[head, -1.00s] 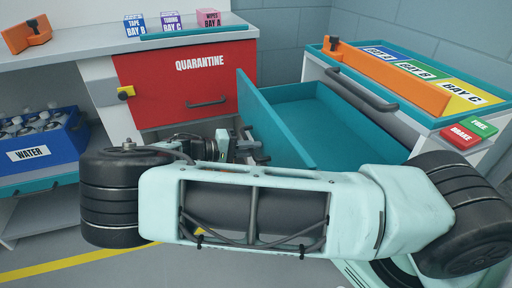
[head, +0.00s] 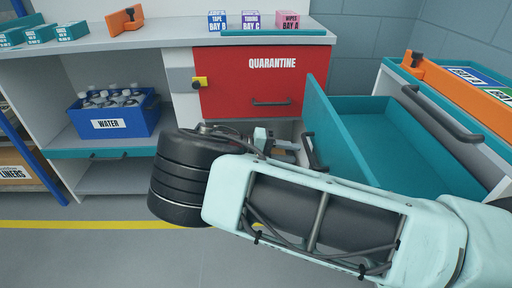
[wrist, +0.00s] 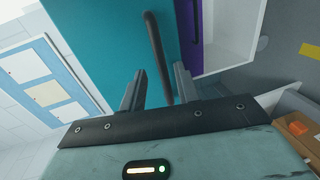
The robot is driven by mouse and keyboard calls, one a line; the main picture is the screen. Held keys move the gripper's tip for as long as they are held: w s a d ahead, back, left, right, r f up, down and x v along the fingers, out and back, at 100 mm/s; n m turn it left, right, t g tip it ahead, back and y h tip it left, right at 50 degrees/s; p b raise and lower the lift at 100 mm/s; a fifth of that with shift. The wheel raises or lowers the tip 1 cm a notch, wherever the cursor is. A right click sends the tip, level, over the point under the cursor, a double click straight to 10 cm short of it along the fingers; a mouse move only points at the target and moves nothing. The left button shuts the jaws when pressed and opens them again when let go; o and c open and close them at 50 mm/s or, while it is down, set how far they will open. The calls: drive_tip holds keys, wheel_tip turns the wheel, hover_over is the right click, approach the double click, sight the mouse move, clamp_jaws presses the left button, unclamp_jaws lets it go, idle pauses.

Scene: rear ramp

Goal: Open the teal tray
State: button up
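The teal tray (head: 400,140) is a drawer standing pulled out of the cabinet at the right in the head view, with its empty inside showing. Its teal front panel (head: 336,135) faces left and has a dark bar handle (head: 312,152). In the wrist view, the teal front (wrist: 100,35) and the handle (wrist: 155,50) lie ahead of my gripper (wrist: 160,85). Its two fingers are apart, with the handle's near end seen between them. In the head view my gripper (head: 288,146) is close to the handle, partly hidden by my arm; contact cannot be told.
A red quarantine drawer (head: 250,85) is shut behind my gripper. A blue water crate (head: 115,122) sits on a teal-edged shelf (head: 80,154) at left. Grey floor (head: 80,250) is open at front left.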

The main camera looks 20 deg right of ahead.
drive_tip(key=v, duration=1)
drive_tip(key=shift+a, duration=0.35)
drive_tip(key=shift+w, duration=0.1)
drive_tip(key=s+r+n+t+y, duration=0.1)
drive_tip(key=s+r+n+y, duration=0.3)
drive_tip(key=s, duration=0.6)
drive_tip(key=s+r+n+t+y, duration=0.1)
drive_tip(key=s+r+n+y, duration=0.25)
drive_tip(key=s+y, duration=0.55)
drive_tip(key=s+r+n+t+y, duration=0.2)
drive_tip(key=s+r+n+y, duration=0.15)
drive_tip(key=s, duration=0.85)
wheel_tip(320, 180, up, 22)
drive_tip(key=p, duration=2.2)
drive_tip(key=shift+a+m+h, duration=0.25)
drive_tip(key=shift+m+h, duration=0.1)
drive_tip(key=shift+m, duration=0.05)
drive_tip(key=shift+s+r, duration=0.1)
